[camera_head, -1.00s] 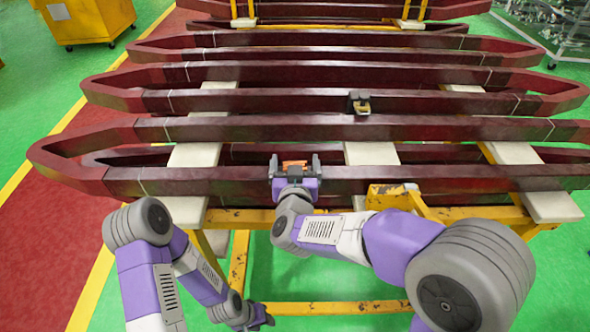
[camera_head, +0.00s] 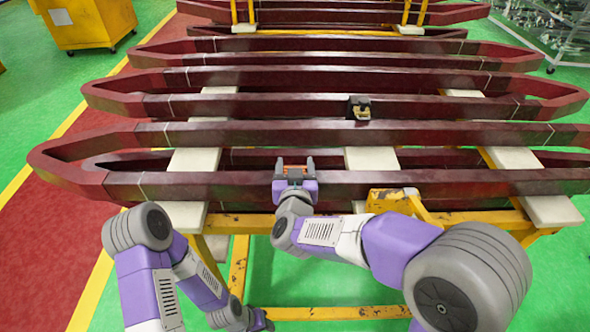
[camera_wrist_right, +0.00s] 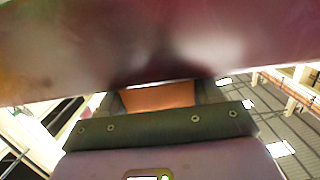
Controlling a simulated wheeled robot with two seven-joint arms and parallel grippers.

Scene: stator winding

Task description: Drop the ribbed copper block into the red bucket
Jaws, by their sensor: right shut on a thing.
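The copper block (camera_head: 294,168) shows as a small orange patch between the fingers of my right gripper (camera_head: 294,165), at the nearest dark red coil bar. My right gripper is shut on it. In the right wrist view the orange block (camera_wrist_right: 158,97) sits between the two dark fingers, under a large dark red bar surface. Its ribs cannot be made out. My left gripper (camera_head: 262,321) is low in the head view, far from the block, and its fingers are too small and dark to read. No red bucket shows in either view.
Several long dark red coils (camera_head: 420,182) lie across white supports (camera_head: 371,158) on a yellow frame (camera_head: 240,265). A yellow cart (camera_head: 88,22) stands at the far left.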

